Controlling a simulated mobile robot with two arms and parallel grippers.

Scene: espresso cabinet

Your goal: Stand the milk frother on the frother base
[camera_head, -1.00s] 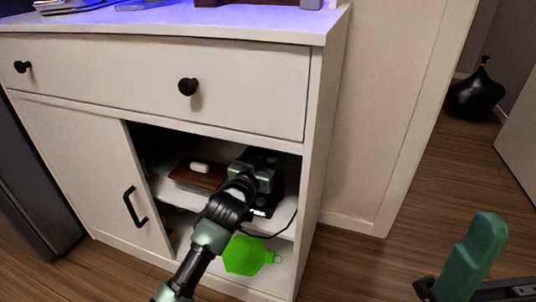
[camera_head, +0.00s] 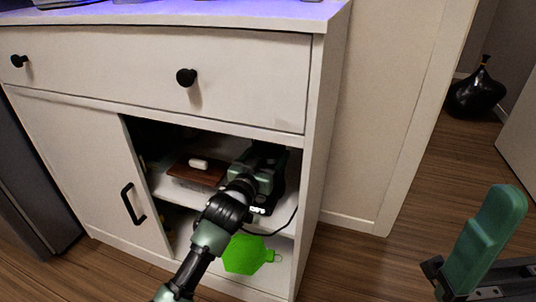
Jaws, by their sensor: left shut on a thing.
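My left gripper (camera_head: 264,170) reaches into the open right side of the cabinet, above the middle shelf. It is shut on the milk frother (camera_head: 268,151), a dark shape mostly hidden by the gripper and the shadow. A black base with small lit white marks (camera_head: 257,211) shows just below the gripper on the shelf, with a black cord running from it; it appears to be the frother base. I cannot tell whether the frother touches it.
A brown-lidded box (camera_head: 196,173) with a small white item on it stands left of the gripper on the shelf. A bright green hexagonal piece (camera_head: 245,254) is below. The cabinet's right wall (camera_head: 312,190) and the drawer front (camera_head: 240,88) bound the opening closely.

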